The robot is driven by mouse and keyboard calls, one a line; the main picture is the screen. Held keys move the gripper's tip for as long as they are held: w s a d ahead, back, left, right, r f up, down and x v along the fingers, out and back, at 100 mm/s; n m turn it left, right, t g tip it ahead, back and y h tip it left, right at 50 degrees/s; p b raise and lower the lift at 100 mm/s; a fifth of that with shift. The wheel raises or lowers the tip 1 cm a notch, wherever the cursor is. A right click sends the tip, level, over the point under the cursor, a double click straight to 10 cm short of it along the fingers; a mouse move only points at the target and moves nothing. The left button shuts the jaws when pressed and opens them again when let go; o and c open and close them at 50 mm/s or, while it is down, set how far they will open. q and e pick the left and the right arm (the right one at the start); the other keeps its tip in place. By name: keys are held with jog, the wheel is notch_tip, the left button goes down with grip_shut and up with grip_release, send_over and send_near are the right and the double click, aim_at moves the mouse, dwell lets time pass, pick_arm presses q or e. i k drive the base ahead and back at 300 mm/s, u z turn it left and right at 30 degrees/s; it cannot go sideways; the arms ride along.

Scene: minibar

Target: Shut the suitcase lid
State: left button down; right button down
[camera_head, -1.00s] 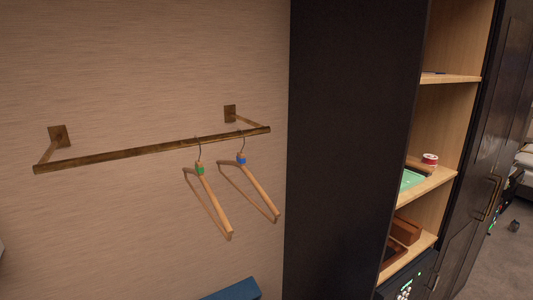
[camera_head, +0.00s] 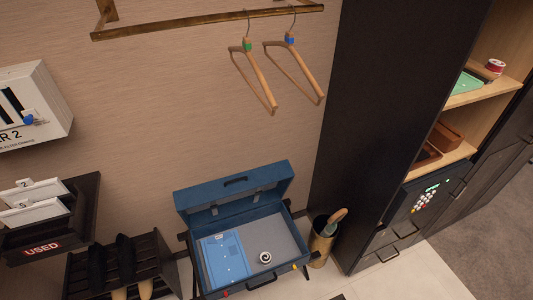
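The blue suitcase (camera_head: 290,266) stands open on a dark stand near the wall, low in the middle of the head view. Its lid (camera_head: 236,186) is raised at the back, with a dark handle at its upper middle. Inside lie a flat blue item (camera_head: 224,257) on the left and a small round white-and-dark object (camera_head: 265,258) on the grey lining. Neither of my grippers is in view.
A brass bin (camera_head: 321,243) holding a handled item stands right of the suitcase, beside a tall dark cabinet (camera_head: 385,100). A dark slatted rack (camera_head: 85,268) stands at left. Hangers (camera_head: 258,80) hang from a wall rail above.

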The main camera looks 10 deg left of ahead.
aim_at(200, 204)
jog(key=z, duration=0.15)
jog(key=k, duration=0.25)
jog(key=u, duration=0.85)
jog(key=i, duration=0.7)
jog(key=z, duration=0.1)
